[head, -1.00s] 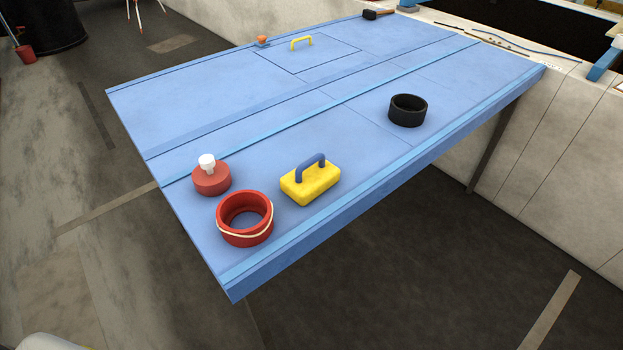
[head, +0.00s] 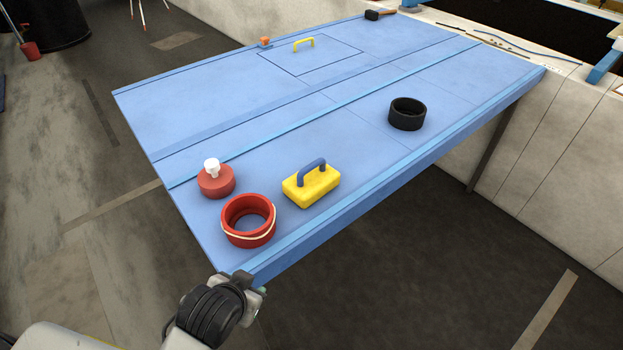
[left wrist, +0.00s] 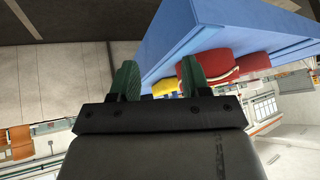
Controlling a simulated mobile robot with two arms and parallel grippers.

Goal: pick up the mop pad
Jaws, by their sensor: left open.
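The mop pad, which I take to be the yellow block with a blue arched handle (head: 311,187), sits upright on the blue table near its front edge. My left gripper (head: 257,288) is at the table's near left corner, apart from the pad and to its lower left. In the left wrist view its two green fingers (left wrist: 160,78) are spread with nothing held between them. A bit of yellow, likely the pad (left wrist: 165,87), shows beyond the gap, partly hidden by a finger. My right gripper is not in view.
A red bucket-like ring (head: 248,221) stands left of the pad, nearest my left gripper. A red pot with a white knob (head: 215,180) is behind it. A black ring (head: 407,114) stands farther right.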

